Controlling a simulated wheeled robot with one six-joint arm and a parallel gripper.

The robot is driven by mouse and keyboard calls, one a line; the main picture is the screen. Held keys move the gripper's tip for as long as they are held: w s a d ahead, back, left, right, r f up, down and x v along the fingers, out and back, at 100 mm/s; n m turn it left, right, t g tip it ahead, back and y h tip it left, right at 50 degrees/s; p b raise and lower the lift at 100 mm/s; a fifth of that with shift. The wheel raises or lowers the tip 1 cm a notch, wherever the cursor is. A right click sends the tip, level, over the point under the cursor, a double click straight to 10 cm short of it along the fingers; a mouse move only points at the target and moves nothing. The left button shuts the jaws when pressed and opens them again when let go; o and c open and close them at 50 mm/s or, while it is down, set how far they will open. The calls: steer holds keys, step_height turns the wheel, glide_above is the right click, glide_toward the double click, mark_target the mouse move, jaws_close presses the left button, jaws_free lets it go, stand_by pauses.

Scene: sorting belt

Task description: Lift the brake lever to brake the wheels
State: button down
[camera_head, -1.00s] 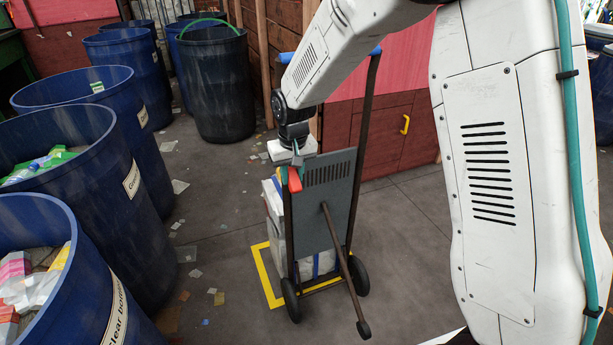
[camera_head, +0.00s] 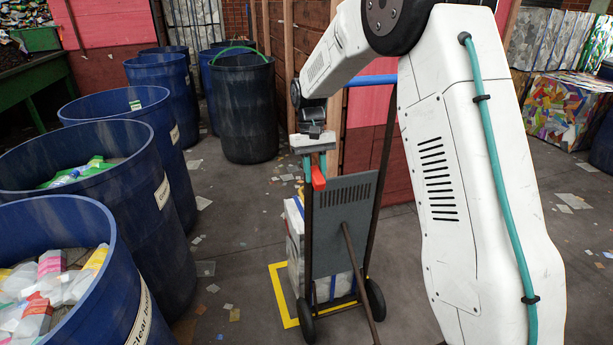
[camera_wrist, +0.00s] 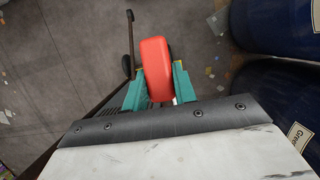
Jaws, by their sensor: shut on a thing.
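The red brake lever (camera_head: 317,174) is on the left upright of a dark hand truck (camera_head: 342,222). My gripper (camera_head: 319,160) is at the lever, with its teal fingers pointing down. In the wrist view the red lever (camera_wrist: 157,68) lies between the two teal fingers (camera_wrist: 160,84), which are shut on it. The hand truck stands upright with black wheels (camera_head: 374,298) on the floor and a blue handle bar (camera_head: 372,80) on top. The lever's pivot is hard to make out.
A wrapped white load (camera_head: 294,235) sits on the truck, over a yellow floor marking (camera_head: 279,290). Several blue barrels (camera_head: 165,225) line the left side. A red wooden wall (camera_head: 365,165) stands behind. Paper scraps litter the otherwise open floor.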

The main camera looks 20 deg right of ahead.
steer(key=c, duration=1.1)
jaws_free()
steer(key=shift+v, duration=3.95)
